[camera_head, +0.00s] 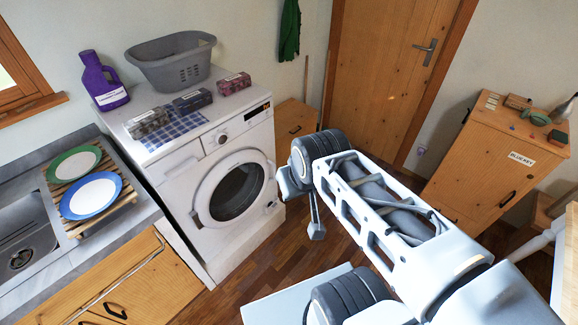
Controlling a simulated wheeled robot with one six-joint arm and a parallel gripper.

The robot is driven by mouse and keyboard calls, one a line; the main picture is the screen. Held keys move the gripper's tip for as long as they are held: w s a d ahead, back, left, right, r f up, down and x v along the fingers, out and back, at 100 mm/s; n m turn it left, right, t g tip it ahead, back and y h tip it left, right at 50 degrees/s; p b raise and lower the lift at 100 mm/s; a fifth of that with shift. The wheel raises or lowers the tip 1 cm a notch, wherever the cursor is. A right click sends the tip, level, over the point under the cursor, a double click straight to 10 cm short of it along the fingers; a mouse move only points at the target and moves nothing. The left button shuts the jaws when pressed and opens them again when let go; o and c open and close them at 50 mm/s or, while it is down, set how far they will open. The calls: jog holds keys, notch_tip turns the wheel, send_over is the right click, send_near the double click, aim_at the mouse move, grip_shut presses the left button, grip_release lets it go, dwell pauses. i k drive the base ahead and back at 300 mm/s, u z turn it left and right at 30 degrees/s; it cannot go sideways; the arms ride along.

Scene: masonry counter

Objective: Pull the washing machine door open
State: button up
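The white washing machine (175,181) stands against the wall left of centre, its front facing right and toward me. Its round door (231,192) has a white ring and dark glass and looks closed against the front. My arm reaches in from the lower right. Its far end, with my gripper (316,230), is just right of the machine's front, in front of the door's right side in this view. A small grey part hangs down there. The arm's joints hide most of the gripper, so I cannot tell its opening or whether it touches the door.
A grey basket (171,61), purple bottle (104,82) and several small boxes (193,101) stand on the machine. A counter with a sink (20,250) and plates (91,196) adjoins its left. A wooden cabinet (490,165) stands right. Wooden floor (262,262) lies open before the machine.

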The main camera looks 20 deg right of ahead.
aim_at(202, 216)
jog(key=z, duration=0.05)
jog(key=i, duration=0.95)
jog(key=u, duration=0.6)
